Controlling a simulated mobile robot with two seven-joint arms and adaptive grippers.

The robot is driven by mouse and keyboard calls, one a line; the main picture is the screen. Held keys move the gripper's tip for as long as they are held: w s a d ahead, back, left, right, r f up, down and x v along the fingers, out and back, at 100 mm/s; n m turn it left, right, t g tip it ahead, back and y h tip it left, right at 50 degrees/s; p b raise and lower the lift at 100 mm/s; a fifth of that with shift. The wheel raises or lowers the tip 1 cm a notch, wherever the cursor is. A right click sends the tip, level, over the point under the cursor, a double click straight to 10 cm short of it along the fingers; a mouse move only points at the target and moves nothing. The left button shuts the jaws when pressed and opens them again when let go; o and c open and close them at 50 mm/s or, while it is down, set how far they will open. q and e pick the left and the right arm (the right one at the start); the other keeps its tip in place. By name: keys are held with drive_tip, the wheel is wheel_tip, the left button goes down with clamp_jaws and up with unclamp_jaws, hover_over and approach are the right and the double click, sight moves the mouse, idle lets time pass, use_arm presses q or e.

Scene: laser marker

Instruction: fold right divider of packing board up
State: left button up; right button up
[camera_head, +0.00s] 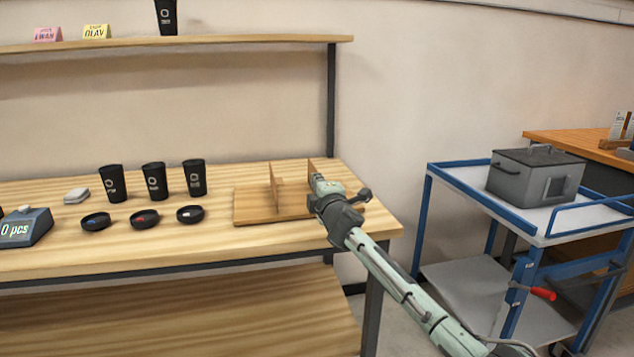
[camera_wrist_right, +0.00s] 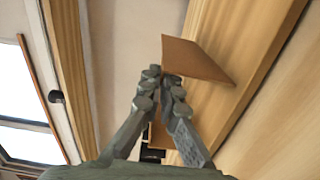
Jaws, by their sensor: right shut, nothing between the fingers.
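The packing board (camera_head: 250,208) is a flat wooden board on the right part of the table. Its left divider (camera_head: 276,190) stands upright. The right divider (camera_head: 312,168) is a thin brown panel, partly hidden behind my right gripper (camera_head: 319,181). Its top shows raised above the board; its exact angle and lower edge cannot be told. In the right wrist view the shut, empty fingers (camera_wrist_right: 162,86) are close to the edge of a brown panel (camera_wrist_right: 196,60), likely this divider. Whether they touch is unclear. My left gripper is not in view.
Several black cups and lids, including a lid (camera_head: 190,214), stand left of the board. A scale (camera_head: 24,229) is at the far left. A shelf (camera_head: 200,42) runs above the table. A blue cart (camera_head: 470,196) carrying a grey box (camera_head: 534,177) stands to the right.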

drive_tip(key=o, duration=0.5)
drive_tip(key=v, duration=1.2)
